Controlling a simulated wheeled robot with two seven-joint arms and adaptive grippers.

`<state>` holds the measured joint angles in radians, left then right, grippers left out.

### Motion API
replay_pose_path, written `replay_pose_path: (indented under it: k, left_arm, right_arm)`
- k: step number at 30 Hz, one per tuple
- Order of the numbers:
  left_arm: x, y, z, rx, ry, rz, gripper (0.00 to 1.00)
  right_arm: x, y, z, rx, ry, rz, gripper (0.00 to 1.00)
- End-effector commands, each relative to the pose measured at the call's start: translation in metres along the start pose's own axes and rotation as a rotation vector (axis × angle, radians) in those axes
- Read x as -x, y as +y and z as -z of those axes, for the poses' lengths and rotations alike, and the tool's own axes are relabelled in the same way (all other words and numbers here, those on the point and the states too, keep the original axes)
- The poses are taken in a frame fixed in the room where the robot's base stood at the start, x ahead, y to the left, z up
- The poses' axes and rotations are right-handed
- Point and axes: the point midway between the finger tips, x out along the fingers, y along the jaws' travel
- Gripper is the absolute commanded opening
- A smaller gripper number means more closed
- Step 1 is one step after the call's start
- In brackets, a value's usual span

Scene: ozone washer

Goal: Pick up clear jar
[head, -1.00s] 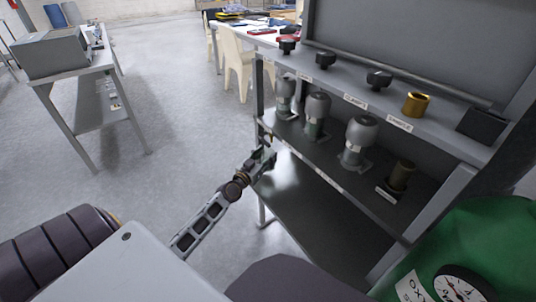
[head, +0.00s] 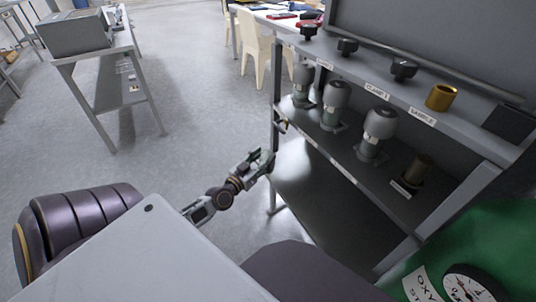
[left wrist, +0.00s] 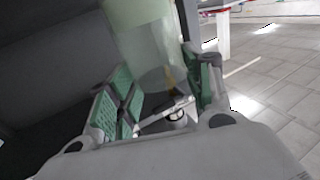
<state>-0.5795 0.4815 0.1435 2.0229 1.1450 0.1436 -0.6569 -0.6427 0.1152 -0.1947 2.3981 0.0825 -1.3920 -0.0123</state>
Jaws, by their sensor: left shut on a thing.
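A clear, faintly greenish see-through jar (left wrist: 150,50) stands between the green-padded fingers in the left wrist view. My left gripper (left wrist: 158,100) is shut on it, with a finger on each side. In the head view my left gripper (head: 262,162) is small and hangs in front of the left edge of the shelf unit, beside its front post. The jar is too faint there to make out clearly. My right gripper is not in view.
The grey shelf unit (head: 345,160) holds several grey-capped jars (head: 380,125), black knobs (head: 403,69) and a gold cylinder (head: 441,97). A green oxygen tank (head: 490,235) is at lower right. Open floor (head: 190,120) lies to the left.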

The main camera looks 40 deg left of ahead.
Motion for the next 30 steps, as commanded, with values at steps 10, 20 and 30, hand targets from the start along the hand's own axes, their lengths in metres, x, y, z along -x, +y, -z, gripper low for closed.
replay_pose_path:
  k: [10, 20, 30]
  left_arm:
    - [0.033, 0.000, 0.001, -0.001, 0.000, -0.001, 0.18]
    - [0.048, 0.001, 0.001, -0.001, 0.001, -0.002, 0.18]
    - [0.049, 0.001, 0.001, 0.000, 0.002, -0.001, 0.18]
  right_arm:
    - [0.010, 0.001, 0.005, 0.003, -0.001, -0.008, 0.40]
    - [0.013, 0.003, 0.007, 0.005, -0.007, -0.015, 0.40]
    - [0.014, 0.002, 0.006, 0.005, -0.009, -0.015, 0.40]
